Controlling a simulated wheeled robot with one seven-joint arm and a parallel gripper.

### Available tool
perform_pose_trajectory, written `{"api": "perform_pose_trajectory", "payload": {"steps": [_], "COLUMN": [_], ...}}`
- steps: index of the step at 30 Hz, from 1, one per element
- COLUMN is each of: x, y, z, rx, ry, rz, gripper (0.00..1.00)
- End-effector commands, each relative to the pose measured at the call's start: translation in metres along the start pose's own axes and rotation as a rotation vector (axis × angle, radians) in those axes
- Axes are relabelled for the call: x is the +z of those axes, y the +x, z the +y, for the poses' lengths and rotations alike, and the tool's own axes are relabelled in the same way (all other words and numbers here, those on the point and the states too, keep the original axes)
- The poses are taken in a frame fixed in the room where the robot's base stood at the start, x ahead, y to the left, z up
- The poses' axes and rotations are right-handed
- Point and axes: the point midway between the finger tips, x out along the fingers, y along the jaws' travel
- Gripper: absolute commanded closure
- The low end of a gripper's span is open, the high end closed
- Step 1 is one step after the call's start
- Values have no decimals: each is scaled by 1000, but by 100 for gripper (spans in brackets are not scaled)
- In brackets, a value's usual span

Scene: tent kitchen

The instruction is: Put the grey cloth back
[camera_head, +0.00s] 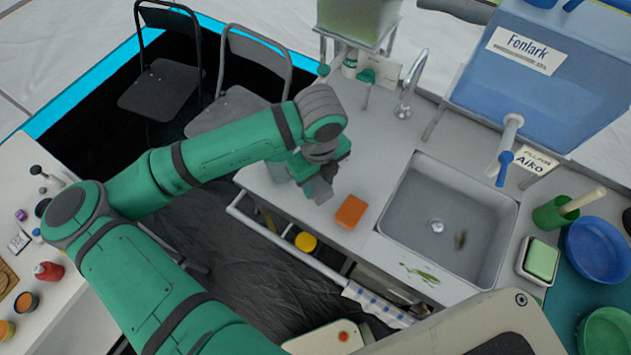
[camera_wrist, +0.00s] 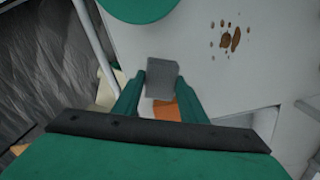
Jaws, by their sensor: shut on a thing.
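The grey cloth (camera_wrist: 162,78) shows as a small grey folded piece between my fingers in the wrist view. My gripper (camera_wrist: 160,84) is shut on it. In the head view my gripper (camera_head: 318,182) is over the front left part of the counter, and the grey cloth (camera_head: 323,190) shows at its tip. An orange sponge (camera_head: 350,211) lies just to the right of my gripper. In the wrist view the sponge (camera_wrist: 167,110) is partly hidden behind the cloth. I cannot tell whether the cloth touches the counter.
A rail (camera_head: 285,246) runs along the counter front, with a blue checked cloth (camera_head: 372,302) on it. The sink (camera_head: 446,220) and tap (camera_head: 408,92) are to the right. Brown stains (camera_wrist: 235,38) mark the counter. A blue water tank (camera_head: 535,75) stands at the back right.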

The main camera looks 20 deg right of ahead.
Motion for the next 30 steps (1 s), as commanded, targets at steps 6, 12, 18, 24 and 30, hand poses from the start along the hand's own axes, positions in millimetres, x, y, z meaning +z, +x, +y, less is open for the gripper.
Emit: {"api": "perform_pose_trajectory", "payload": {"steps": [6, 12, 18, 24, 30], "x": [4, 5, 7, 6, 6], "y": [23, 39, 39, 42, 41], "z": [4, 4, 8, 7, 6], "rx": [2, 1, 1, 0, 0], "ry": [-6, -8, -17, -15, -12], "rz": [2, 1, 1, 0, 0], "gripper": [86, 86, 86, 43, 43]}}
